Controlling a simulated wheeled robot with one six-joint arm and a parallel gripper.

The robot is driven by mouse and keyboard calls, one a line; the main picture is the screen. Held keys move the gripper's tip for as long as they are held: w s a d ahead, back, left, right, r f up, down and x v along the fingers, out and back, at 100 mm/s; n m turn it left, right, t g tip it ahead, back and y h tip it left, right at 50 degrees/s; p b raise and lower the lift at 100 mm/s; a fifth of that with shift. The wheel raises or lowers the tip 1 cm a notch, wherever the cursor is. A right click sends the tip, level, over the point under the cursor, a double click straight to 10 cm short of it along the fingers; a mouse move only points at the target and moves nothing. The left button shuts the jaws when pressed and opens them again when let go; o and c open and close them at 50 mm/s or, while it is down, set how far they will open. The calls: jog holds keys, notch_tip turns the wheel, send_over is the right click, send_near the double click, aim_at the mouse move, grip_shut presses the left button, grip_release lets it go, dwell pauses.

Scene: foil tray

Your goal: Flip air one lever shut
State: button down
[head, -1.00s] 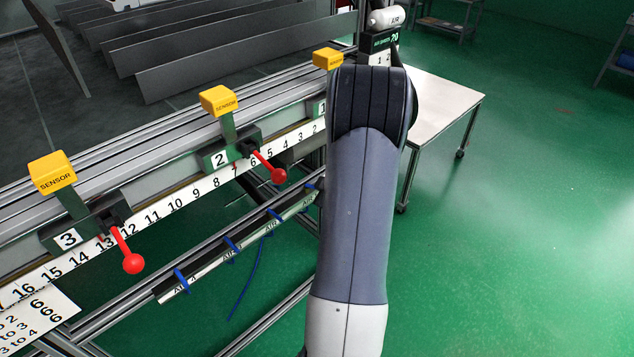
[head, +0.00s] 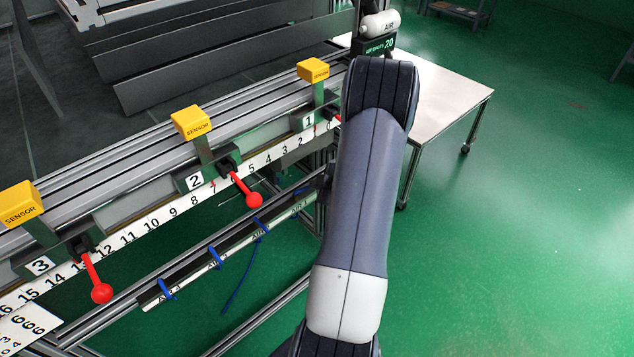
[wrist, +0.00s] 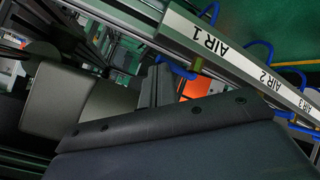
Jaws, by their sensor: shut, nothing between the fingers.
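The strip labelled AIR 1 (wrist: 208,30) shows upside down in the wrist view, with AIR 2 (wrist: 262,77) to its right. A blue part (wrist: 176,69), which seems to be the AIR 1 lever, lies at the strip's lower edge beside a brass-coloured fitting. In the head view the strip's AIR 1 end (head: 298,206) is just left of my arm, partly hidden by it. My gripper (wrist: 160,86) is shut and empty, close below the strip in the wrist view. Its fingertips are hard to make out, and I cannot tell whether it touches the lever.
Other blue levers (head: 214,258) sit along the strip to the left. Red-knobbed levers (head: 254,200) and yellow sensor blocks (head: 191,122) line the numbered rail above. A light table (head: 440,98) stands behind my arm. The green floor at right is clear.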

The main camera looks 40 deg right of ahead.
jog(key=shift+w+a+b, duration=0.2)
jog(key=shift+a+b, duration=0.1)
jog(key=shift+a, duration=0.55)
jog(key=shift+r, duration=0.15)
